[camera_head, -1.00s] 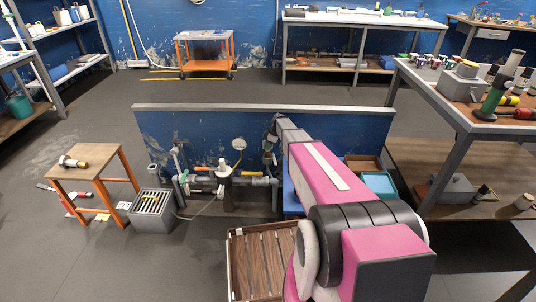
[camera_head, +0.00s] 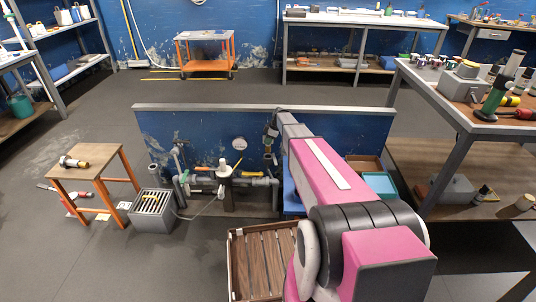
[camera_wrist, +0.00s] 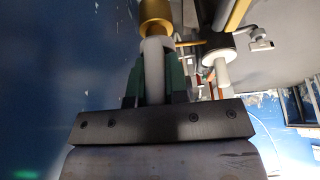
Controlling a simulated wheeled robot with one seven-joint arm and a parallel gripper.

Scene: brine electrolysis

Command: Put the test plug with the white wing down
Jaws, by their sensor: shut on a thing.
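My gripper (camera_wrist: 154,66) has green fingers, shut on the white wing (camera_wrist: 153,75) of the test plug. The plug's brass-coloured body (camera_wrist: 156,16) sticks out beyond the fingertips to the top of the wrist view. Its far end is cut off by the frame. In the head view my gripper (camera_head: 270,133) is small and dark, in front of the blue panel above the pipework; the plug is too small to make out there.
Grey pipework with a white-topped fitting (camera_head: 222,165) stands before the blue panel (camera_head: 330,130). A wooden stool (camera_head: 100,155) at left bears a metal and brass piece (camera_head: 73,162). A grated grey box (camera_head: 153,212) and a slatted wooden crate (camera_head: 232,270) stand on the floor.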

